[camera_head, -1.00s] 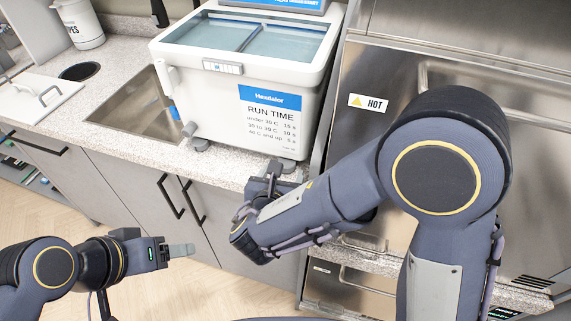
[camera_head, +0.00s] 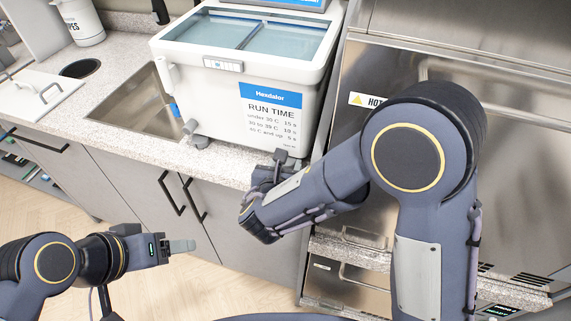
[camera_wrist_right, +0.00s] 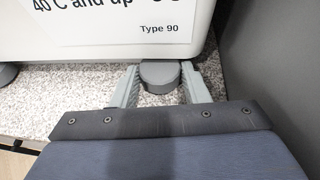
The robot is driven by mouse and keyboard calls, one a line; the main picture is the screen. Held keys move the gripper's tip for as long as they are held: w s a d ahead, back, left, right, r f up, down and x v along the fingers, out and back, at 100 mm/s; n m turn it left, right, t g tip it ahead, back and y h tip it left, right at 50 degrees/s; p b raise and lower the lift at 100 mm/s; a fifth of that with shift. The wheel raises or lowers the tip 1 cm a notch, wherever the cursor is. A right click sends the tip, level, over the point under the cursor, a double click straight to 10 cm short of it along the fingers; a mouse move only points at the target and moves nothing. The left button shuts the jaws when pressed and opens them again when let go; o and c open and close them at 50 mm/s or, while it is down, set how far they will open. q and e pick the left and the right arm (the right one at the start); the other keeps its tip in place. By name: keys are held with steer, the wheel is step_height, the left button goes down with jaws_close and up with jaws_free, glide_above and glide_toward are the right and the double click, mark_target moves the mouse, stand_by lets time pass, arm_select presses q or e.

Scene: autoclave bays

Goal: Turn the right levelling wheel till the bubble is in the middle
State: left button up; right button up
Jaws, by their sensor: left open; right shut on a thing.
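The white bath (camera_head: 247,97) stands on the speckled counter, with a small level vial (camera_head: 223,65) on its front rim. The vial is too small to tell where its bubble sits. The right levelling wheel is a grey round knob (camera_wrist_right: 160,77) under the bath's front right corner. My right gripper (camera_wrist_right: 160,83) is shut on it, one finger on each side; in the head view, my wrist partly hides the spot. The left levelling wheel (camera_head: 197,138) stands free under the front left corner. My left gripper (camera_head: 183,246) is open and empty, in front of the cabinets.
A steel sink (camera_head: 143,103) lies left of the bath. A steel machine with a HOT label (camera_head: 368,100) stands close on the right, behind my right arm. The floor before the cabinets is clear.

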steer(key=shift+a+m+g+h, duration=0.15)
steer(key=shift+m+g+h, duration=0.2)
steer(key=shift+m+h, duration=0.45)
steer(key=shift+a+m+g+h, duration=0.15)
steer(key=shift+m+g+h, duration=0.2)
steer(key=shift+m+h, duration=0.4)
steer(key=o, duration=1)
steer(key=v, duration=0.7)
steer(key=shift+s+a+r+b, duration=0.1)
steer(key=shift+s+a+b, duration=0.1)
steer(key=shift+s+b, duration=0.15)
steer(key=shift+w, duration=0.1)
